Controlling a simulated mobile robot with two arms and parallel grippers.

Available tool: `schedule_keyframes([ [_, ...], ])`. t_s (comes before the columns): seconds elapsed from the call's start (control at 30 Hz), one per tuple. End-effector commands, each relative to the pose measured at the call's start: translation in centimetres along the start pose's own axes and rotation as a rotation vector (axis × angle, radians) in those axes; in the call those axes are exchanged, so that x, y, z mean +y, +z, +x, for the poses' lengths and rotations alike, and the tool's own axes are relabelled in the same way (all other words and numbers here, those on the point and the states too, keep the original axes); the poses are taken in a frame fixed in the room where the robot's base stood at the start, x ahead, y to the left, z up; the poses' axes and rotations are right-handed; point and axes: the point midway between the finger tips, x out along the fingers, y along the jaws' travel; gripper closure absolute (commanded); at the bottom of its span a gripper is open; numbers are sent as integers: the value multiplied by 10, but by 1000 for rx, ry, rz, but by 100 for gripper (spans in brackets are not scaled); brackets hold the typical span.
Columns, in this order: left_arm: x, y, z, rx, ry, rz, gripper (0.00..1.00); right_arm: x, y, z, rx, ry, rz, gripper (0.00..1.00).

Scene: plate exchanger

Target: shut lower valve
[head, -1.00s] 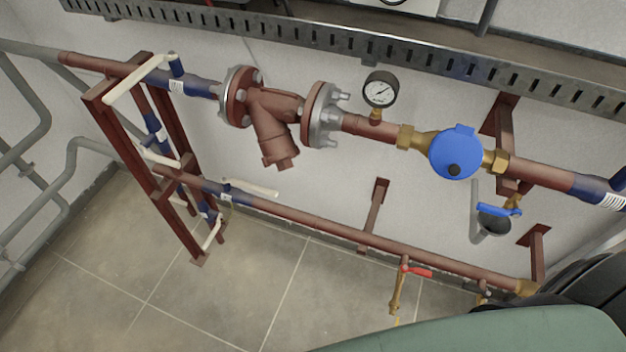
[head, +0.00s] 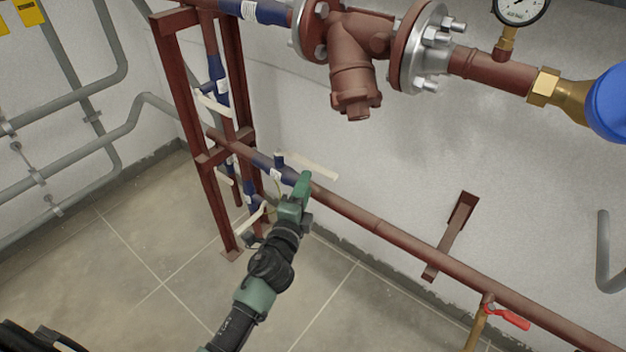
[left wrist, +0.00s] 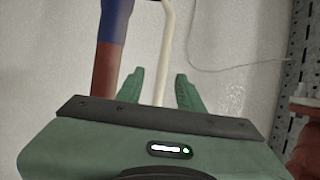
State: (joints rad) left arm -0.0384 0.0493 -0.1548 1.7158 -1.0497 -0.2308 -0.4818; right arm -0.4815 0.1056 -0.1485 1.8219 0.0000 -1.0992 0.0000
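The lower red pipe (head: 385,228) carries a blue valve (head: 287,175) with a long off-white lever (head: 312,167) pointing right along the pipe. My left gripper (head: 302,184) is at this pipe, just below the lever, and covers part of the pipe. In the left wrist view its two green fingers (left wrist: 159,92) are apart. The off-white lever (left wrist: 164,55) appears in the gap between them, with no finger visibly closed on it. A blue pipe part (left wrist: 115,18) is to the left. My right gripper is not in view.
A dark red frame (head: 183,95) at left holds more blue valves with off-white levers, including one low down (head: 250,218). A flanged strainer (head: 355,60) hangs above. A red-handled tap (head: 508,316) is at lower right. The tiled floor (head: 130,285) is clear.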

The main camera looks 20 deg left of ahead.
Motion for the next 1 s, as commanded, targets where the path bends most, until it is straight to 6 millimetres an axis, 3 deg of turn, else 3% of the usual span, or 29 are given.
schedule_keyframes([
  [0.5, -5, 0, 70, -2, -10, 7, 63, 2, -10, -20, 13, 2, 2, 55],
  [0.87, -5, 0, 77, -1, -8, 6, 63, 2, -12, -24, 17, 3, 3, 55],
  [1.0, -5, 0, 77, -1, -8, 6, 96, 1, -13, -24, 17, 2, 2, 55],
])
